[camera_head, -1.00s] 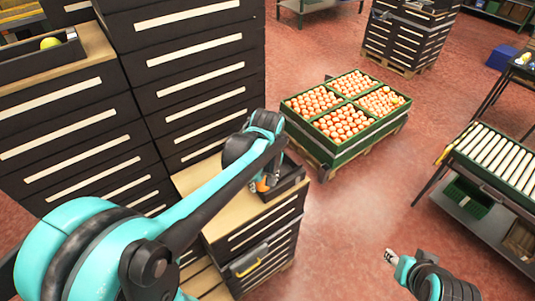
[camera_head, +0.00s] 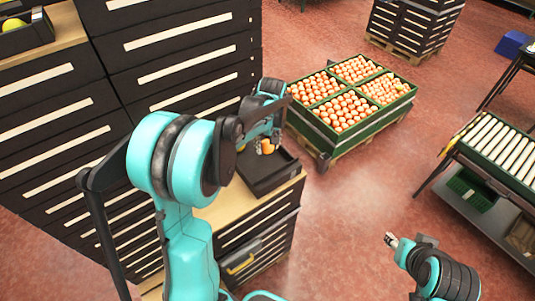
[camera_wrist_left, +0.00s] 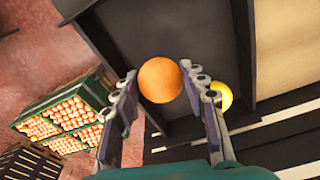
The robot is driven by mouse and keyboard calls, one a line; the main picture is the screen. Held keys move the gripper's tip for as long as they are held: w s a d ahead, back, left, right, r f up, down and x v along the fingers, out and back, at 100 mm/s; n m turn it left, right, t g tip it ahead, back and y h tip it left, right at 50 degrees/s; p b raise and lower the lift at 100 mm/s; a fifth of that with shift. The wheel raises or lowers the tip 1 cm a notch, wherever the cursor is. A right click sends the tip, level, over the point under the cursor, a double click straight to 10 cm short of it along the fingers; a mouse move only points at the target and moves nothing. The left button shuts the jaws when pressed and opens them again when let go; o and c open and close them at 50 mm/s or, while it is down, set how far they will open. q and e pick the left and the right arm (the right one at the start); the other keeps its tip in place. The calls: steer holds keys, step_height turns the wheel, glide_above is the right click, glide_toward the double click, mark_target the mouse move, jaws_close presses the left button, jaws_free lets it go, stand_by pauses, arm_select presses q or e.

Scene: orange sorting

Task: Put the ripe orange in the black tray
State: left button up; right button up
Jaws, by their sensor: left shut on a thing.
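The orange (camera_wrist_left: 160,80) is between the fingers of my left gripper (camera_wrist_left: 162,92), which is shut on it. In the head view the left gripper (camera_head: 265,143) holds the orange (camera_head: 267,147) above the black tray (camera_head: 270,184), which sits on a wooden cabinet top. The left wrist view shows the dark tray interior (camera_wrist_left: 175,28) behind the orange. A yellow fruit (camera_wrist_left: 225,96) is partly hidden by the right finger there; I cannot tell exactly where it rests. My right gripper (camera_head: 391,240) is far off at the lower right, too small to read.
Dark drawer cabinets (camera_head: 185,75) stand at left. Another dark tray (camera_head: 38,30) with a yellow fruit (camera_head: 12,24) is at the upper left. A green crate (camera_head: 350,139) of many oranges stands on a pallet behind the tray. A roller conveyor (camera_head: 500,155) is at right. Open floor lies between.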

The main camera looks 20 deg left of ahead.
mark_target(268, 152)
arm_select(q)
steer(key=shift+f, duration=0.6)
steer(key=shift+w+f+b, duration=0.1)
steer(key=shift+f+b, duration=0.55)
steer(key=shift+f, duration=0.85)
steer(key=shift+f, duration=0.15)
steer(key=o, duration=0.9)
